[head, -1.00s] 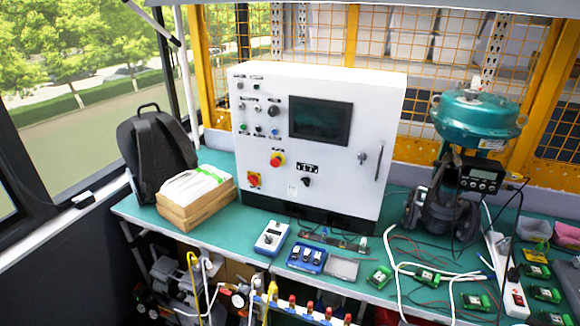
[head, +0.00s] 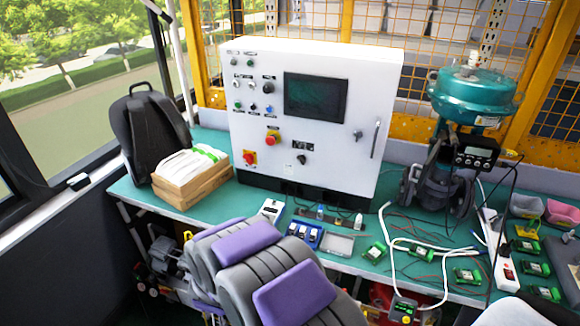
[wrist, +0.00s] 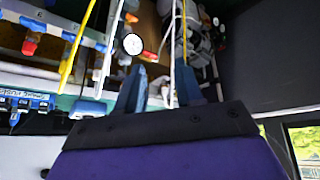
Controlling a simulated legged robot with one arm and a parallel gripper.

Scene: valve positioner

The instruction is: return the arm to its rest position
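In the wrist view my gripper (wrist: 160,90) shows as two blue-grey fingers standing apart, with nothing visible between them. Behind the fingers are a dark bracket and a purple part of my arm. In the head view my grey and purple arm (head: 270,270) fills the bottom middle, in front of the bench's front edge. The gripper's fingertips cannot be made out there. The valve with its teal actuator (head: 475,97) stands on the right of the bench, and the black positioner (head: 476,152) is mounted on it. My arm is apart from both.
A white control cabinet (head: 300,120) stands mid-bench. A cardboard box (head: 195,185) and a black backpack (head: 150,135) are at left. Green modules (head: 467,275), white cables and a power strip (head: 505,265) lie at right. Hoses (wrist: 80,45) and equipment show close beyond the fingers.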

